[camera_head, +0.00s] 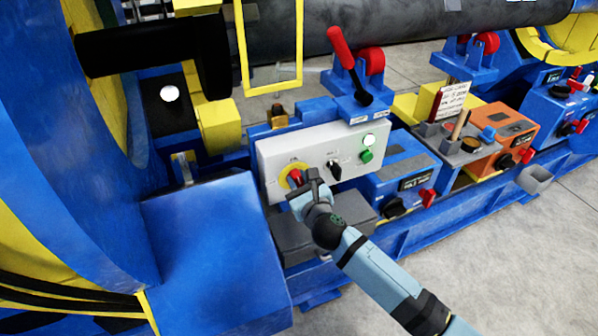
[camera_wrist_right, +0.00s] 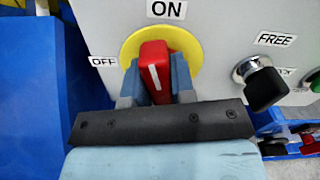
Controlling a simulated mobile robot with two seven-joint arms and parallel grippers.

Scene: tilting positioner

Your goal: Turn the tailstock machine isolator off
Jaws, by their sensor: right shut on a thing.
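The isolator is a red rotary knob (camera_head: 295,176) on a yellow disc (camera_head: 286,183), at the left of a light grey control panel (camera_head: 325,145). In the right wrist view the red knob (camera_wrist_right: 154,70) has a white line, close to upright and pointing toward the ON label (camera_wrist_right: 166,9). The OFF label (camera_wrist_right: 103,62) is left of the yellow disc (camera_wrist_right: 190,44). My right gripper (camera_head: 300,181) is shut on the knob, with one finger on each side (camera_wrist_right: 156,82). My left gripper is not in view.
A black selector knob (camera_wrist_right: 264,86) marked FREE is right of the isolator. A green button (camera_head: 366,156) and a white lamp (camera_head: 369,140) sit further right. A red-handled lever (camera_head: 341,48) stands above the panel. A blue block (camera_head: 215,245) is at the left.

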